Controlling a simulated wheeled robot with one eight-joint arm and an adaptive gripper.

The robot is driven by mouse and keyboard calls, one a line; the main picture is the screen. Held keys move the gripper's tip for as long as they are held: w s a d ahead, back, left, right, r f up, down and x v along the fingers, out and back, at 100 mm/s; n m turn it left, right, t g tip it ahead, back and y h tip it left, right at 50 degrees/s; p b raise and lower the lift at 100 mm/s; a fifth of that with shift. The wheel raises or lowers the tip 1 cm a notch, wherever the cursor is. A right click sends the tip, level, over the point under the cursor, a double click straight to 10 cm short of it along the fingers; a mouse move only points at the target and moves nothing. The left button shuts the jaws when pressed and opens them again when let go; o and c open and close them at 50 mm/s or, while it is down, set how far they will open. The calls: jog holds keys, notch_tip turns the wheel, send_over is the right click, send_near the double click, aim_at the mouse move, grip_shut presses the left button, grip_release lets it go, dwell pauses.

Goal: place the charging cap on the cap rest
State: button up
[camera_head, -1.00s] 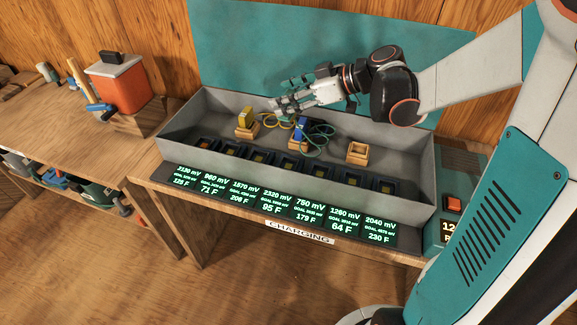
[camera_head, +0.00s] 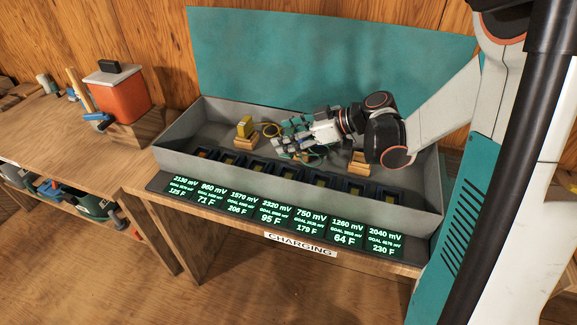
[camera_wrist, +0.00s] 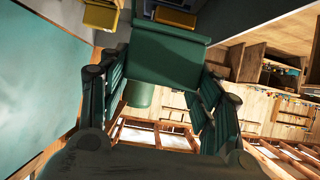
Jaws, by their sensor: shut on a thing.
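A dark green block-like cap (camera_wrist: 168,58) sits between the two fingers of my gripper (camera_wrist: 165,75) in the wrist view, and the gripper is shut on it. In the head view my gripper (camera_head: 290,142) is low over the middle of the grey tray, pointing left. Wooden cap rests stand in the tray.
The grey tray (camera_head: 178,133) has raised walls and a row of dark charging slots (camera_head: 288,172) along its front. A teal panel (camera_head: 300,50) stands behind it. Lit displays (camera_head: 270,212) line the table front.

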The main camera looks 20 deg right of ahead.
notch_tip(320, 180, down, 9)
jog(key=b, duration=0.3)
jog(key=shift+r, duration=0.1)
jog(key=o, duration=1.2)
